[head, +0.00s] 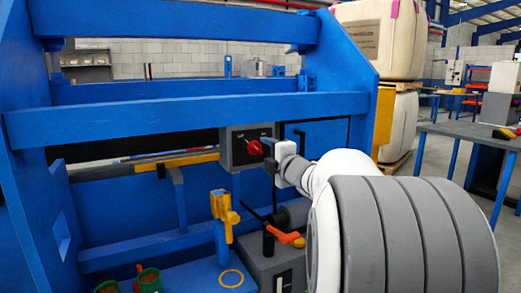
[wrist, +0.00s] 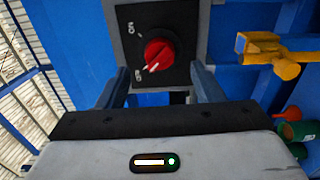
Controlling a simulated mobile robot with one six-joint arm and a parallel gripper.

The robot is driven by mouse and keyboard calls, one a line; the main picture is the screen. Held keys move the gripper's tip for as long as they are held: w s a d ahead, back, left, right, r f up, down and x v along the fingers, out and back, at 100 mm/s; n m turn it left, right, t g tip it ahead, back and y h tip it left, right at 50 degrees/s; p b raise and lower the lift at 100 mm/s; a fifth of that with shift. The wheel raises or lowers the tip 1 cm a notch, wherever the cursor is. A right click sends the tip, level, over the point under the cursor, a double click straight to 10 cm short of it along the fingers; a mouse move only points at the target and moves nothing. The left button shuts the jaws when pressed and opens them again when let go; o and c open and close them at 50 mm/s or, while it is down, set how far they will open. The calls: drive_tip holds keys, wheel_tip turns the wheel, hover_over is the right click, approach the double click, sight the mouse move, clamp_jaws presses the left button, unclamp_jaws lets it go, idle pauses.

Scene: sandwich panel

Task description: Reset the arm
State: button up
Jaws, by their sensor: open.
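A red rotary knob (wrist: 160,53) sits on a black switch plate (wrist: 128,52) in the wrist view. Its white mark points to the lower left, near the lower of two small white labels. In the head view the knob (head: 254,148) is on a grey switch box (head: 232,152) fixed to the blue frame. My gripper (wrist: 162,82) is open, with one finger on each side below the knob and nothing between them. In the head view my white and grey arm reaches in from the lower right. My gripper (head: 271,158) is just right of the knob there, its fingers mostly hidden.
The blue frame (head: 190,117) has beams above and behind the box. Below stand a yellow clamp (head: 224,207), an orange-handled tool (head: 286,237) and green containers (head: 150,280).

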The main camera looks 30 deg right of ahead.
drive_tip(key=shift+s, duration=1.2)
